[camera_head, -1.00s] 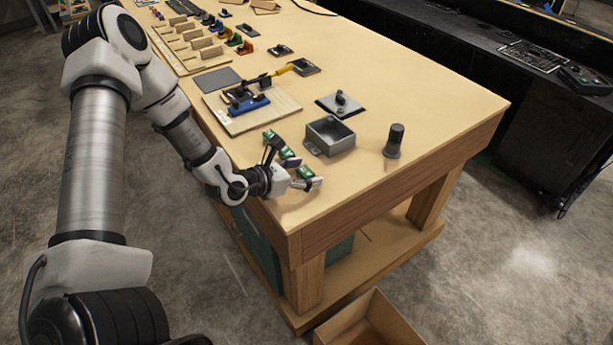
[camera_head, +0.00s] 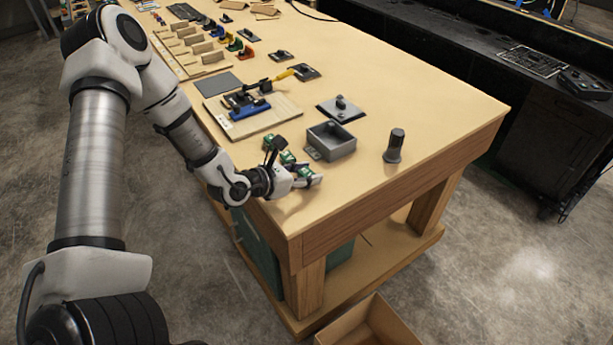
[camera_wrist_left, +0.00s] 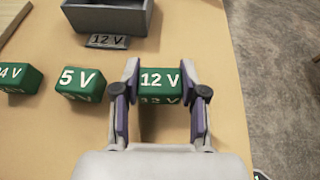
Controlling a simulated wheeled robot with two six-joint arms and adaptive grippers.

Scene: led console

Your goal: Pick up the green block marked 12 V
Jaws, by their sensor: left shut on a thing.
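The green block marked 12 V (camera_wrist_left: 160,84) is between the two purple-padded fingers of my left gripper (camera_wrist_left: 160,70) in the left wrist view. The fingers are shut on its two ends, and its white label faces the camera. The block appears at table level; whether it touches the table cannot be told. In the head view my left gripper (camera_head: 304,176) is at the near edge of the table, and its fingers largely hide the block. My right gripper is not in view.
A green 5 V block (camera_wrist_left: 80,83) stands just left of the gripper, and a 24 V block (camera_wrist_left: 18,77) is farther left. A grey open box (camera_head: 331,142) with a 12 V label plate (camera_wrist_left: 107,41) lies beyond. A dark knob (camera_head: 394,146) stands to the right.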

